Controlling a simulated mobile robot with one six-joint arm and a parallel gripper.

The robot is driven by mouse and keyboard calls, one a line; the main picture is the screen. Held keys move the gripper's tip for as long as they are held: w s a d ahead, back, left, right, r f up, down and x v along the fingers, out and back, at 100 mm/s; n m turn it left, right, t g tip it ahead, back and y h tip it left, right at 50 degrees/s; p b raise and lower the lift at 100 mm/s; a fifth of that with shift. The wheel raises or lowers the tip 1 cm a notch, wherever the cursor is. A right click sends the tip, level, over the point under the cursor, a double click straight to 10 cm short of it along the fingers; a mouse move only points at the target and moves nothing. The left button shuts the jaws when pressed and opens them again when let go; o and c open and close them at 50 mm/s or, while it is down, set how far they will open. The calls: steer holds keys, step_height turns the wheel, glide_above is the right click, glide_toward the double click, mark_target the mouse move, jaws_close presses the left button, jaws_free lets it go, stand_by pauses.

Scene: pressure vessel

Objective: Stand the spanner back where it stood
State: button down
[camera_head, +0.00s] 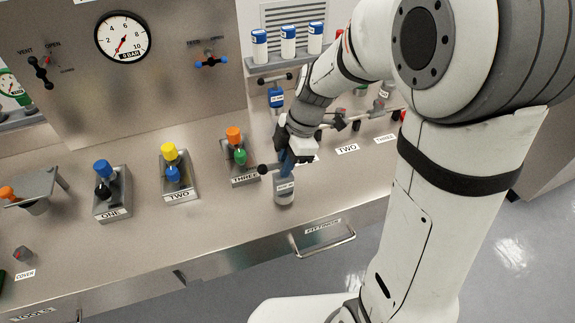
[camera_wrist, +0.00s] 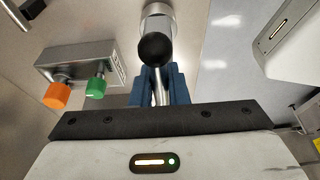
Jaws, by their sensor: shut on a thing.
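The spanner (camera_head: 269,169) is a metal T-bar with a black ball end, which shows large in the wrist view (camera_wrist: 156,49). My gripper (camera_head: 287,162) is shut on it, with blue fingers around its metal shaft in the wrist view (camera_wrist: 160,85). A short grey cylindrical holder (camera_head: 284,191) with a pale label stands on the bench near the front edge, directly under the fingers. The spanner is over the holder. Its lower end is hidden, so I cannot tell whether it is seated. The far side of the bar is hidden by my gripper.
Block THREE (camera_head: 243,174), with orange and green knobs, stands close left of my gripper. Blocks TWO (camera_head: 181,190) and ONE (camera_head: 112,208) are further left. A drawer handle (camera_head: 325,244) juts from the bench front.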

steer(key=shift+f, duration=0.75)
steer(key=shift+f, duration=0.15)
steer(key=c, duration=1.4)
jaws_free()
